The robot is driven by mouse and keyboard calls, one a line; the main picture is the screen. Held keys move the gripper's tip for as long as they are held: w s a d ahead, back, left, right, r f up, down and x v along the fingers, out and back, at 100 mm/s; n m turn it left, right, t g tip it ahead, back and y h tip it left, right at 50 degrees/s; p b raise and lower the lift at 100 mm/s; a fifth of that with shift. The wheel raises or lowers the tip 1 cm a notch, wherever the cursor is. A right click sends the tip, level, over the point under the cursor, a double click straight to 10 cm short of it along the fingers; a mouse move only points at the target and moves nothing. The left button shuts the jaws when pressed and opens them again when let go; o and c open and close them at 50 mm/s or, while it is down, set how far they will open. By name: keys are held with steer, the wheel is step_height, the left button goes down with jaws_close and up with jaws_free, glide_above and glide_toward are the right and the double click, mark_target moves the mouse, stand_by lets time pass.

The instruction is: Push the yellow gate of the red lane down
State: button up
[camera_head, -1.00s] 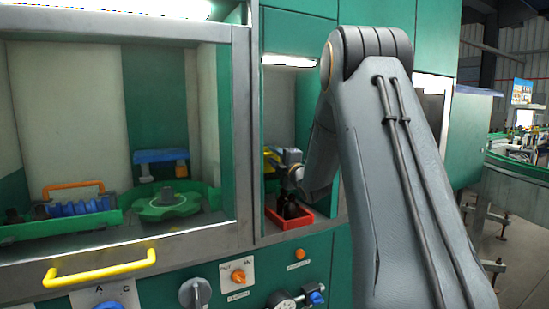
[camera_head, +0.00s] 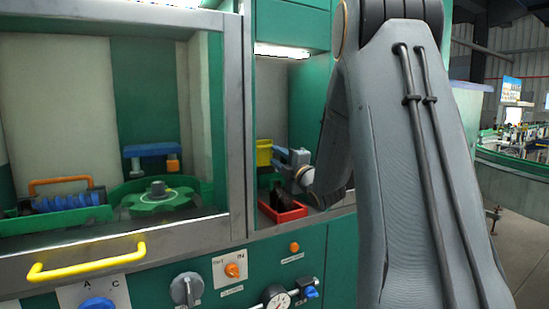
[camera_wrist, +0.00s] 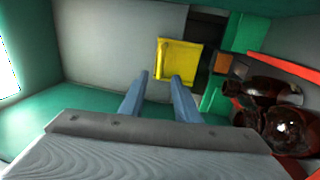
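The yellow gate (camera_head: 264,152) stands in the narrow right-hand bay of the green machine, above and behind the red lane (camera_head: 291,215). In the wrist view the yellow gate (camera_wrist: 189,62) is a square plate just beyond my fingertips. My gripper (camera_wrist: 161,77) has its two fingers apart with nothing between them, pointing towards the gate's lower part. Whether a finger touches the gate cannot be told. In the head view my gripper (camera_head: 284,155) is beside the gate, partly hidden by its own wrist. Dark amber bottles (camera_wrist: 262,92) lie by the red lane's edge (camera_wrist: 284,66).
A steel post (camera_head: 235,130) separates this bay from the wide left bay with a green rotary plate (camera_head: 140,203) and blue rollers (camera_head: 66,201). A yellow handle (camera_head: 88,265) and knobs sit below. Green walls close in around my gripper.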

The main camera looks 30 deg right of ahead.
steer(key=g, duration=0.4)
glide_toward(266, 147)
steer(key=shift+g, duration=0.3)
steer(key=shift+r+p+x, duration=0.15)
steer(key=shift+p+x, duration=0.45)
steer(key=shift+x, duration=1.35)
steer(key=shift+r+p+x, duration=0.15)
steer(key=shift+p+x, duration=0.45)
steer(key=shift+x, duration=1.3)
steer(key=shift+a, duration=0.1)
jaws_close()
